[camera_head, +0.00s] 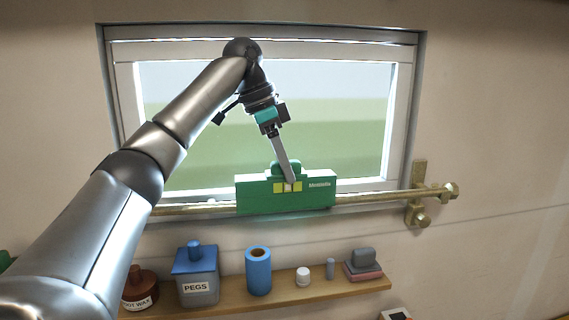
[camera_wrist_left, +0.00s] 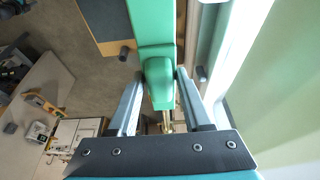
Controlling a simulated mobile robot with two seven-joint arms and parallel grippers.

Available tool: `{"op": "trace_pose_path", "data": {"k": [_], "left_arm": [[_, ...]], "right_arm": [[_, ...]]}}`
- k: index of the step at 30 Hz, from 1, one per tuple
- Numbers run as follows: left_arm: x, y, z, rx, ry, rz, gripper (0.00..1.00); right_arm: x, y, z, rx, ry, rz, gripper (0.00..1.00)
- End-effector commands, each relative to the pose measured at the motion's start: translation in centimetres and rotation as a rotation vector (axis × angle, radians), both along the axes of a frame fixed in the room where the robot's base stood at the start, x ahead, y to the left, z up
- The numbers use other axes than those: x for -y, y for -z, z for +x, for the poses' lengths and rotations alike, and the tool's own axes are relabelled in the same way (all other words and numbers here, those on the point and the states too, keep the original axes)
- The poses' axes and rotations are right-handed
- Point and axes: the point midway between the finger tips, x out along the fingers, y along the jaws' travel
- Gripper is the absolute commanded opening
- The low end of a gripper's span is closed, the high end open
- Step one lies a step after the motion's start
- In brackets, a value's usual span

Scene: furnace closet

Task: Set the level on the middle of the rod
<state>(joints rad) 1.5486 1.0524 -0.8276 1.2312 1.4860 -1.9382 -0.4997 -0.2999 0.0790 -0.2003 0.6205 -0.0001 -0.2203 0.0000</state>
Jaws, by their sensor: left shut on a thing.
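The green level (camera_head: 255,195) is at the middle stretch of the brass rod (camera_head: 385,200) in front of the window. It looks about level and overlaps the rod in the head view; I cannot tell whether it rests on it. My left gripper (camera_head: 288,180) reaches down from above and is shut on the grip on top of the level. In the left wrist view the green level (camera_wrist_left: 153,25) runs up from between the fingers of my left gripper (camera_wrist_left: 158,85). The rod's left part is hidden behind my left arm. My right gripper is not in view.
A wooden shelf (camera_head: 225,304) runs below the rod. It holds a PEGS jar (camera_head: 197,275), a blue roll (camera_head: 258,272), a small white pot (camera_head: 303,277) and a brown bottle (camera_head: 140,287). A brass bracket (camera_head: 418,195) carries the rod's right end. The window frame (camera_head: 405,110) stands close behind.

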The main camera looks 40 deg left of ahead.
Motion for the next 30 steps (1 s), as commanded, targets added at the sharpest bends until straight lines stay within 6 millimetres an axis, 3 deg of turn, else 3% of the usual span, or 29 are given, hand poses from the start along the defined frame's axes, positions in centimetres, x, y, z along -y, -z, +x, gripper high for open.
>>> {"op": "trace_pose_path", "data": {"k": [15,16,24,30], "left_arm": [[0.0,1.6,0.0,0.001,0.000,0.000,0.00],[0.0,1.5,0.0,0.001,0.000,0.000,0.53],[0.0,1.5,0.0,0.000,0.000,0.000,0.83],[0.0,1.6,0.0,-0.002,0.000,0.001,0.84]], "right_arm": [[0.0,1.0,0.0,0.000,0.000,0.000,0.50],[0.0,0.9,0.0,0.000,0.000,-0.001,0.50],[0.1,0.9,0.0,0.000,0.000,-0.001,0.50],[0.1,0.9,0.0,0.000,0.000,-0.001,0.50]]}}
